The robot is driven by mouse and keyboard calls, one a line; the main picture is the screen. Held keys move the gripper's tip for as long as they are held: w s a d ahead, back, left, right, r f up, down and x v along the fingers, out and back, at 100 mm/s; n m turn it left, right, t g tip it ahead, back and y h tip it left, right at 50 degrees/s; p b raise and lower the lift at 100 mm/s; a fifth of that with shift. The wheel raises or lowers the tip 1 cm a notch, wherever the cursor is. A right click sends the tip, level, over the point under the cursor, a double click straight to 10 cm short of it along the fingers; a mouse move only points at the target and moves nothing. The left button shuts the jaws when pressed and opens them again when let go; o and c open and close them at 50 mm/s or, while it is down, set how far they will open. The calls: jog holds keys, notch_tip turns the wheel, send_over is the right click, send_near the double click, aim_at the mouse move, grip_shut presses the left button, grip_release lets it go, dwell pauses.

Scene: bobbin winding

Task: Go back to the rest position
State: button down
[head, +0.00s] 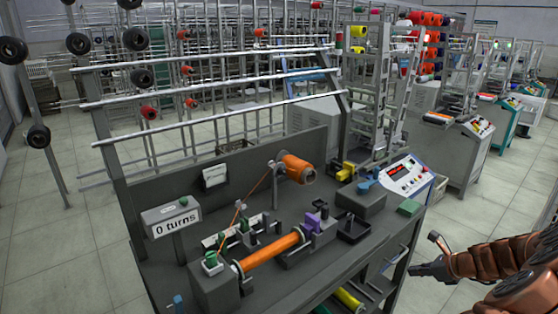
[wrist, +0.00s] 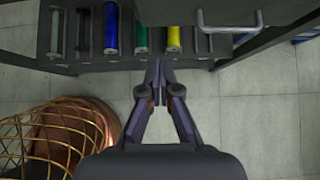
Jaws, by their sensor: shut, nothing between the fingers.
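My gripper (head: 418,270) is at the lower right of the head view, beside the right end of the grey workbench (head: 110,240) and apart from it. In the wrist view my gripper (wrist: 159,72) points toward the bench's lower shelf, with its fingers together and nothing between them. An orange bobbin (head: 268,251) lies in the winding device on the bench. An orange thread spool (head: 298,169) sits above it, with thread running down to the left. A counter box (head: 173,220) reads "0 turns".
A lower shelf (wrist: 90,68) holds blue (wrist: 111,28), green (wrist: 141,28) and yellow (wrist: 174,28) spools near my fingertips. A metal handle (wrist: 230,27) is at the upper right there. A control panel (head: 402,178) stands at the bench's right end. Tiled floor (head: 450,215) is clear right of it.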

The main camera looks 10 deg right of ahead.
jog(key=w+a+r+n+g+y+p, duration=0.1)
jog(key=a+r+n, duration=0.3)
jog(key=a, duration=0.3)
jog(key=w+a+r+n+g+y, duration=0.1)
jog(key=a+r+n, duration=0.2)
jog(key=a+r, duration=0.35)
jog(key=s+a+r+n+g+p, duration=0.1)
jog(key=s+a+r+n+g, duration=0.2)
jog(key=a, duration=0.5)
jog(key=s+a+r+n+g+p, duration=0.1)
jog(key=s+a+r+n, duration=0.1)
jog(key=s+a+n, duration=0.5)
jog(key=s+a+r+n+g+h, duration=0.1)
jog(key=s+a+n+h, duration=0.1)
jog(key=s+n, duration=0.2)
jog(key=s+a+r+n+g+h+p, duration=0.1)
jog(key=s+n, duration=0.4)
jog(key=s, duration=0.6)
jog(key=s+a+r+n+g+h+p, duration=0.1)
jog(key=s+a+r+n+h, duration=0.2)
jog(key=s, duration=0.5)
jog(key=shift+a+n+g, duration=0.4)
jog(key=shift+a+n, duration=0.4)
